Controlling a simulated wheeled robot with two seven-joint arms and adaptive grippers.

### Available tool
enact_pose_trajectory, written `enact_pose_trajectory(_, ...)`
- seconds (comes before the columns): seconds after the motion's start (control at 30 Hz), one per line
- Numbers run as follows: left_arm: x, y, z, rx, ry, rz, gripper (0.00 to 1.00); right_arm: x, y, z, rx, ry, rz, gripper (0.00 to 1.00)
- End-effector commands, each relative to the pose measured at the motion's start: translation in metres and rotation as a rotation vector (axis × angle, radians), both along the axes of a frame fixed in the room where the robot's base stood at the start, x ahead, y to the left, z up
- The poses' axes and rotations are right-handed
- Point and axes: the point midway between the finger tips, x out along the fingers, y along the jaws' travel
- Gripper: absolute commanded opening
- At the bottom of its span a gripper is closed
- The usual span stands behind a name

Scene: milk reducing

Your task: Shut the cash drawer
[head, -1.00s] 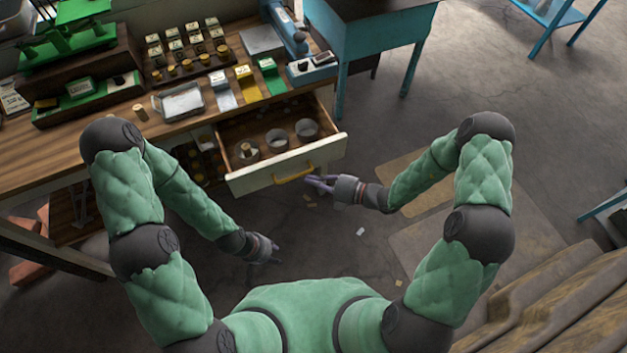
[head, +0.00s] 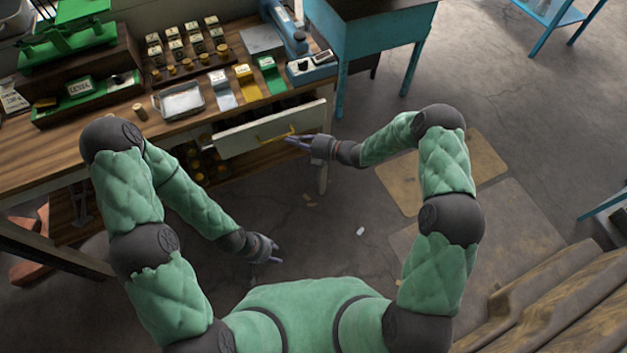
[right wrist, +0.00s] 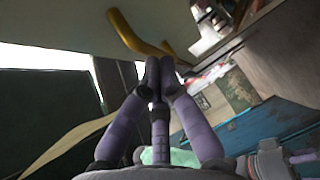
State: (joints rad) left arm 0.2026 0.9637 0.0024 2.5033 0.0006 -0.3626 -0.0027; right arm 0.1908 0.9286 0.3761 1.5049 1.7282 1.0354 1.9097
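My right gripper (head: 289,141) is at the drawer front, just right of the handle. In the right wrist view its fingertips (right wrist: 160,68) are together with nothing between them; I cannot tell if they touch the front. My left gripper (head: 279,251) hangs low over the floor, fingers apart and empty, away from the drawer.
The counter (head: 60,150) holds a metal tray (head: 181,100), coloured cards, several small blocks and a green scale (head: 75,40). A blue table (head: 375,45) stands to its right. The floor in front of the drawer is clear apart from small scraps.

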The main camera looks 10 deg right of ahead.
Motion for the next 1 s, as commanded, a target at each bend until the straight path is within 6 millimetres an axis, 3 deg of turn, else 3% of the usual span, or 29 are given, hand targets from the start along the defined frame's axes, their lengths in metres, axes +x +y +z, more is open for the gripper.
enact_pose_trajectory(0.13,0.0,0.0,-0.008,0.0,0.0,0.0,0.4,0.024,0.008,-0.002,-0.001,-0.003,0.0,0.0)
enact_pose_trajectory(0.33,0.0,0.0,-0.012,0.0,0.0,0.0,0.4,0.043,0.014,-0.002,-0.001,0.0,0.0,0.0)
enact_pose_trajectory(1.0,0.0,0.0,-0.009,0.0,0.0,0.0,0.4,0.047,0.014,0.003,0.0,-0.001,-0.002,0.0)
